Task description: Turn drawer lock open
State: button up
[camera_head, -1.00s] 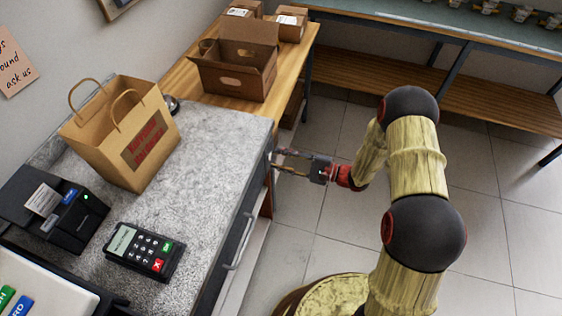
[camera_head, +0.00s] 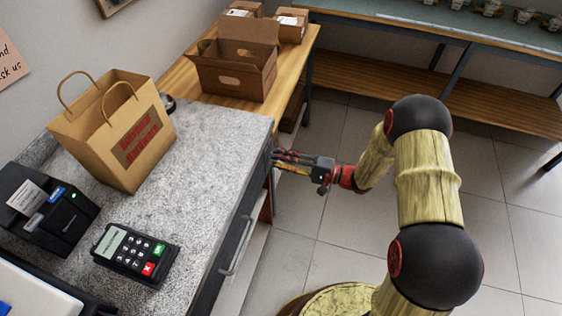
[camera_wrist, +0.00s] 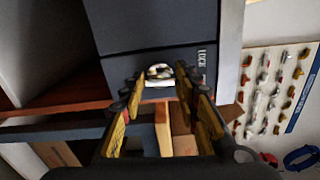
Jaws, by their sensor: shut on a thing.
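The drawer lock (camera_wrist: 160,71) is a small pale, metallic round piece on the dark drawer front (camera_wrist: 135,36), beside white "LOCK" lettering. In the wrist view my gripper (camera_wrist: 158,79) has a yellow-and-black finger on each side of the lock, with the tips at it. It is shut on the lock; the exact contact is hard to see. In the head view my gripper (camera_head: 276,160) reaches left to the far end of the counter's front, where the lock itself is hidden. The drawer handle (camera_head: 238,246) is nearer along the same front.
The grey counter (camera_head: 205,160) holds a paper bag (camera_head: 112,130), a card terminal (camera_head: 136,254) and a black printer (camera_head: 47,212). A wooden table (camera_head: 290,78) with cardboard boxes (camera_head: 233,64) stands beyond. Open tiled floor (camera_head: 300,215) lies right of the counter.

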dwell(0.3)
jog(key=o, duration=1.1)
jog(key=shift+c, duration=0.2)
jog(key=shift+o, duration=0.5)
jog(key=v, duration=1.2)
